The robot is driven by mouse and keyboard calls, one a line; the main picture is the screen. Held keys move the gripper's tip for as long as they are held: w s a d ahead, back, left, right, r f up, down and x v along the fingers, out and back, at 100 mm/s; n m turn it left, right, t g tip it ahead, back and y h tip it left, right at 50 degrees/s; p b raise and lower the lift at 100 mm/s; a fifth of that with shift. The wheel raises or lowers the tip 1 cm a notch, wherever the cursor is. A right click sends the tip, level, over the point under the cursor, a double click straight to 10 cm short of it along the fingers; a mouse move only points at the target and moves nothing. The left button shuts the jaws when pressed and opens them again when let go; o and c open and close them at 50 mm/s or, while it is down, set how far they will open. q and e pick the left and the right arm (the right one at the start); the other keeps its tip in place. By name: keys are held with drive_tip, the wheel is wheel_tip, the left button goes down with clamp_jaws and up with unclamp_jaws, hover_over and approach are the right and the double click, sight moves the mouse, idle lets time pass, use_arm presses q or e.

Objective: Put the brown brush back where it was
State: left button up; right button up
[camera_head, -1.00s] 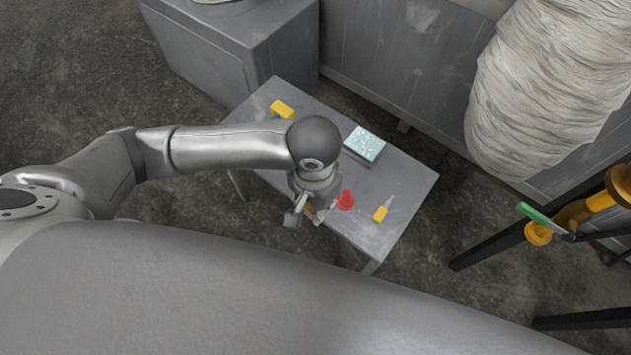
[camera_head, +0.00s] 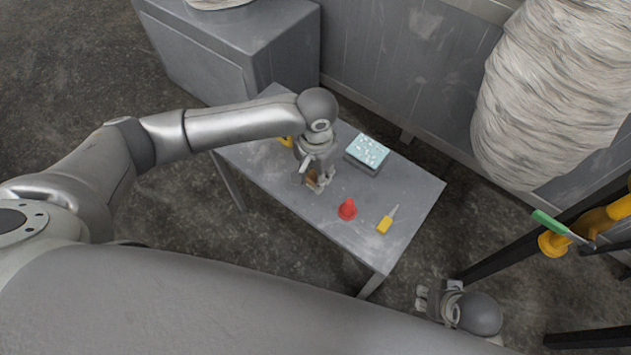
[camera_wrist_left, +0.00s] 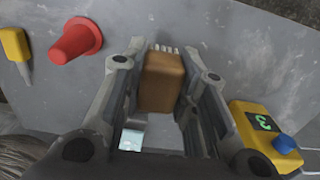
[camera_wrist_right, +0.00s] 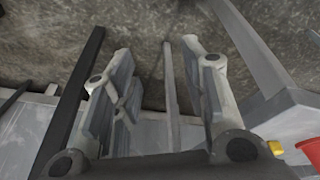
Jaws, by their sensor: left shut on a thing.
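The brown brush (camera_wrist_left: 162,80) is between the fingers of my left gripper (camera_wrist_left: 160,75), which is shut on it. Pale bristles show at its far end in the left wrist view. In the head view, the left gripper (camera_head: 318,183) is over the grey table (camera_head: 262,180), with a little of the brush (camera_head: 312,176) showing. I cannot tell whether the brush touches the tabletop. My right gripper (camera_head: 424,300) is beyond the table's front right, over the floor. In the right wrist view its fingers (camera_wrist_right: 160,85) are apart with nothing between them.
A red cone-shaped thing (camera_head: 347,209) and a yellow-handled tool (camera_head: 384,224) lie right of the left gripper. A pale blue-topped box (camera_head: 367,152) stands behind it. A yellow device with a green digit (camera_wrist_left: 262,125) is close beside the left gripper.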

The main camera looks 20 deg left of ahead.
sight(315, 181)
use_arm(q)
drive_tip(key=shift+w+a+f, duration=0.15)
drive_tip(key=shift+w+f, duration=0.3)
drive_tip(key=shift+f, duration=0.15)
drive_tip(key=shift+f+b, duration=0.75)
drive_tip(key=shift+f, duration=0.65)
use_arm(e)
drive_tip(key=v, duration=0.6)
drive_tip(key=shift+w+r, duration=0.3)
use_arm(q)
drive_tip(key=shift+f, duration=0.1)
use_arm(e)
drive_tip(key=shift+d+f, duration=0.1)
drive_tip(key=shift+f, duration=0.05)
use_arm(q)
drive_tip(key=o, duration=0.9)
use_arm(e)
drive_tip(key=shift+w, duration=0.1)
drive_tip(key=shift+f, duration=0.1)
use_arm(q)
drive_tip(key=shift+r, duration=0.4)
wheel_tip(315, 181, up, 10)
drive_tip(key=p, duration=0.3)
drive_tip(key=shift+r+p, duration=0.2)
drive_tip(key=shift+p, duration=0.1)
drive_tip(key=shift+r, duration=0.5)
use_arm(e)
wheel_tip(315, 181, down, 13)
